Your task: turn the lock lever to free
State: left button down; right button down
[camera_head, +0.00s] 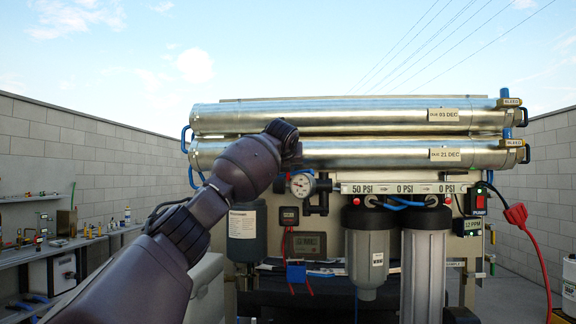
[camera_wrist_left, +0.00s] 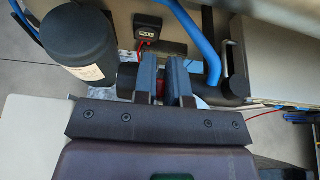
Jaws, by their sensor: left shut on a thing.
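My left gripper (camera_head: 292,152) is up against the front of the tube rig, near the left part of the lower steel tube (camera_head: 385,154). Its arm hides most of the gripper in the head view. In the wrist view its two fingers (camera_wrist_left: 165,70) are close together on a small part beside the dark pipe (camera_wrist_left: 222,85). The fingers cover that part, so I cannot make out its shape or how it is turned. No lock lever shows clearly in either view. My right gripper is not in view.
A pressure gauge (camera_head: 301,185) sits just below the gripper. A blue hose (camera_wrist_left: 205,45) and a dark cylinder (camera_wrist_left: 78,47) flank the fingers. Filter housings (camera_head: 368,250) hang below the tubes. A red cable (camera_head: 535,245) hangs at the right. A workbench (camera_head: 85,240) stands at the left wall.

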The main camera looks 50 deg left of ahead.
pick_arm(q)
jog(key=shift+s+d+f+t+y, duration=0.2)
jog(key=shift+s+d+t+y, duration=0.1)
jog(key=shift+s+t+y, duration=0.3)
jog(key=shift+s+d+f+t+y, duration=0.25)
jog(key=shift+s+d+t+y, duration=0.1)
jog(key=shift+t+y, duration=0.35)
jog(key=shift+s+d+f+t+y, duration=0.25)
jog(key=shift+t+y, duration=0.25)
jog(key=shift+t, duration=0.4)
jog(key=c, duration=1.2)
grip_release()
jog(key=shift+w, duration=0.1)
